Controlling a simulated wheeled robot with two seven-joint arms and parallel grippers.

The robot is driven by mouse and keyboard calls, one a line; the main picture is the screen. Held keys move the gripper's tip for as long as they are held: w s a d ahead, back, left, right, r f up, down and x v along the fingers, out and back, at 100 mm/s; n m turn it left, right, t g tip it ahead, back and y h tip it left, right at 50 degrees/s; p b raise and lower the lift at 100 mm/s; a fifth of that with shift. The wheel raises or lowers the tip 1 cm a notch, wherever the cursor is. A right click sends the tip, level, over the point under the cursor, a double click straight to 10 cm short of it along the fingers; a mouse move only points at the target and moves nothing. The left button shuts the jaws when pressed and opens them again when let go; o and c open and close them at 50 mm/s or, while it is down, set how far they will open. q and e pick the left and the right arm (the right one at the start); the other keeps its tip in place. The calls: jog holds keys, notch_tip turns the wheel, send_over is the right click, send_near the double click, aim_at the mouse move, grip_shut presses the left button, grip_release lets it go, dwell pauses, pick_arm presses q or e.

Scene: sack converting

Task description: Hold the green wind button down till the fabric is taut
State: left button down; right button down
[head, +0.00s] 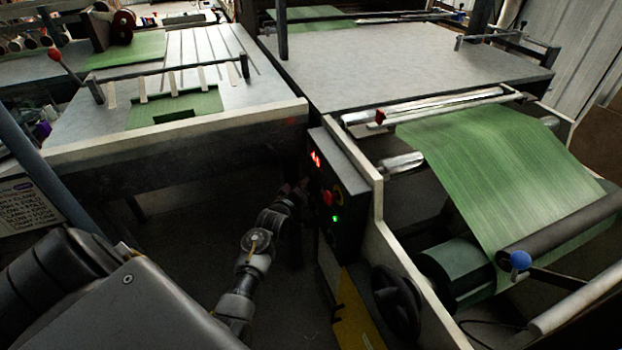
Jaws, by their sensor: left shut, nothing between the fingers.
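The control box (345,168) stands in the middle, with a red lit display (315,159), a red button (328,198) and a small lit green button (336,218). My left gripper (300,187) is dark and small against the box's shaded left side, and it is shut with nothing in it. I cannot tell whether it touches the box; it appears left of the buttons. The green fabric (490,165) runs from the upper rollers down to a green roll (462,272) at the right. Its visible face looks smooth; its exact tension is unclear. My right gripper is out of view.
A pale machine frame (375,165) edges the fabric bay. A black handwheel (398,292) and a blue-knobbed lever (520,260) are below. A table (225,85) with a cut green sheet (175,108) is at upper left. A lettered sign (30,205) hangs at far left.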

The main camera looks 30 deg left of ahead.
pick_arm(q)
jog(key=shift+s+a, duration=0.35)
jog(key=shift+s, duration=0.1)
jog(key=s+a+p, duration=0.1)
jog(key=s, duration=0.1)
jog(key=s+a+p, duration=0.1)
jog(key=s, duration=0.1)
jog(key=shift+a, duration=0.4)
dwell(1.0)
